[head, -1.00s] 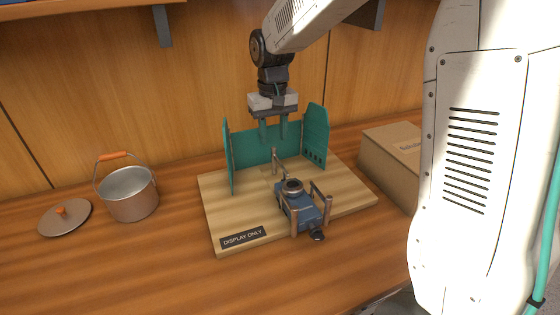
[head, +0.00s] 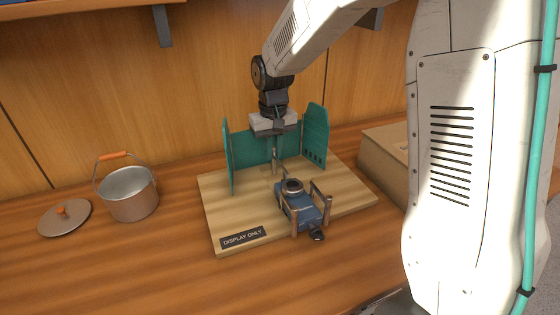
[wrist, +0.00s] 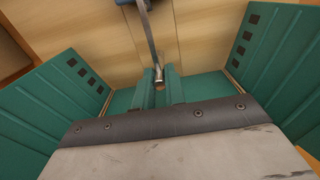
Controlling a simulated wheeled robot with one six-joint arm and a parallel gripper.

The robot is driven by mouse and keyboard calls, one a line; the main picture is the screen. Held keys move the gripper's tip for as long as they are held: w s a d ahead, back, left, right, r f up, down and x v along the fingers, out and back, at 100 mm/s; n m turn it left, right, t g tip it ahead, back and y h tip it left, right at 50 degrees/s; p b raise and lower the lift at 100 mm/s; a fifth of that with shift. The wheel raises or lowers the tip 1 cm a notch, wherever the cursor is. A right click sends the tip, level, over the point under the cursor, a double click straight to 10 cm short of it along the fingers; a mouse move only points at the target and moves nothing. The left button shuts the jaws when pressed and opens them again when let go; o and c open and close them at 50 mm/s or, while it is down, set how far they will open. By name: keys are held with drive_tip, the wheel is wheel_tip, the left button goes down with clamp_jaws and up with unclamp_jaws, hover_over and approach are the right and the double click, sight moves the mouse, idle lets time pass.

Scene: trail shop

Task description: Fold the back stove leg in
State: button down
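The blue camp stove (head: 301,206) lies on the wooden display board, its round burner (head: 292,186) on top. Its back leg (head: 275,163) stands upright behind the burner, and its metal tip also shows in the wrist view (wrist: 158,75). Two brown front legs (head: 328,208) stick out at the near side. My gripper (head: 274,150) is above the back leg, pointing down. Its teal fingers (wrist: 159,92) stand close on both sides of the leg tip and look shut on it. The fingers blend with the teal windscreen in the head view.
The teal windscreen (head: 316,134) stands around the back of the board (head: 222,207), with panels left and right of my gripper. A pot (head: 130,196) and lid (head: 64,217) stand at left. A cardboard box (head: 385,165) is at right.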

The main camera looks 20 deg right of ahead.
drive_tip(key=shift+s+d, duration=0.15)
drive_tip(key=shift+d, duration=0.95)
drive_tip(key=c, duration=2.2)
unclamp_jaws()
drive_tip(key=shift+s+d, duration=0.3)
drive_tip(key=shift+d, duration=0.2)
drive_tip(key=shift+s+d, duration=0.25)
drive_tip(key=shift+d, duration=0.25)
drive_tip(key=c, duration=2.2)
unclamp_jaws()
drive_tip(key=c, duration=2.2)
unclamp_jaws()
drive_tip(key=c, duration=2.1)
unclamp_jaws()
drive_tip(key=shift+s+d, duration=0.75)
drive_tip(key=shift+s, duration=0.05)
